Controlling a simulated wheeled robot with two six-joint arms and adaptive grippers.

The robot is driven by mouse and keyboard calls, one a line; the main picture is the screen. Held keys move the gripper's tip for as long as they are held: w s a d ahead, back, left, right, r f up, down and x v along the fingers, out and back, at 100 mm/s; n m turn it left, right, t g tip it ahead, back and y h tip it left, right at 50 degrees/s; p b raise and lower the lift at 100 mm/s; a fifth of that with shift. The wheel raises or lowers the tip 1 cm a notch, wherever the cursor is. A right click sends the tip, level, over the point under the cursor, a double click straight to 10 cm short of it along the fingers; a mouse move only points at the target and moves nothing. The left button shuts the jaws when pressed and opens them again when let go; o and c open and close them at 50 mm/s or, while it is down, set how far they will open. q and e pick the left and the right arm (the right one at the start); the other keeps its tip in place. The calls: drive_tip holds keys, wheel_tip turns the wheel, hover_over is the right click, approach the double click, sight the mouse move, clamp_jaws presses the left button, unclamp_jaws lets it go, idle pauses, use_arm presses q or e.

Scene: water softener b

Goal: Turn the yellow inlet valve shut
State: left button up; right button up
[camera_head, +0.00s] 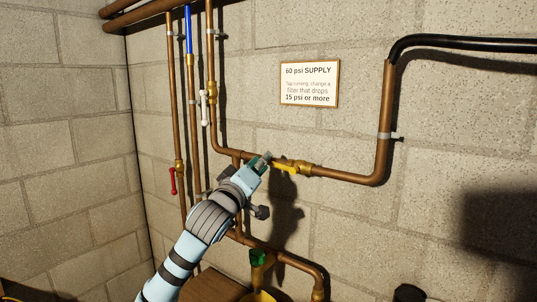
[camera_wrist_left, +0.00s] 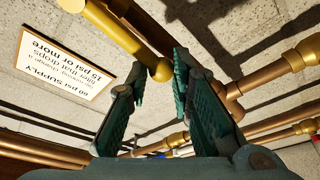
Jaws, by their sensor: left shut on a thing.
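The yellow inlet valve has a yellow lever handle (camera_head: 283,167) on a brass body (camera_head: 305,169), set in the copper pipe on the back wall. The handle lies roughly along the horizontal pipe. My left gripper (camera_head: 264,161) comes from the lower left and is shut on the handle's free end. In the left wrist view the yellow handle (camera_wrist_left: 125,37) enters from the top, its rounded end between the teal finger pads of my left gripper (camera_wrist_left: 163,76). The gripper and arm hide part of the pipe behind. My right gripper is not in view.
A red-handled valve (camera_head: 172,181) and a white-handled valve (camera_head: 204,107) sit on vertical pipes to the left. A green part (camera_head: 258,258) is on the pipe below. A supply sign (camera_head: 309,83) hangs above.

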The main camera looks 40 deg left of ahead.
use_arm(q)
drive_tip(key=shift+r+p, duration=0.4)
drive_tip(key=shift+r, duration=0.3)
drive_tip(key=shift+c, duration=0.2)
drive_tip(key=shift+d, duration=0.1)
drive_tip(key=shift+w+d+r+p, duration=0.1)
drive_tip(key=shift+d+r+p, duration=0.25)
drive_tip(key=shift+r+p, duration=0.25)
drive_tip(key=shift+d+r+p, duration=0.35)
drive_tip(key=shift+r+p, duration=0.15)
drive_tip(key=shift+r, duration=0.15)
drive_tip(key=shift+c, duration=0.2)
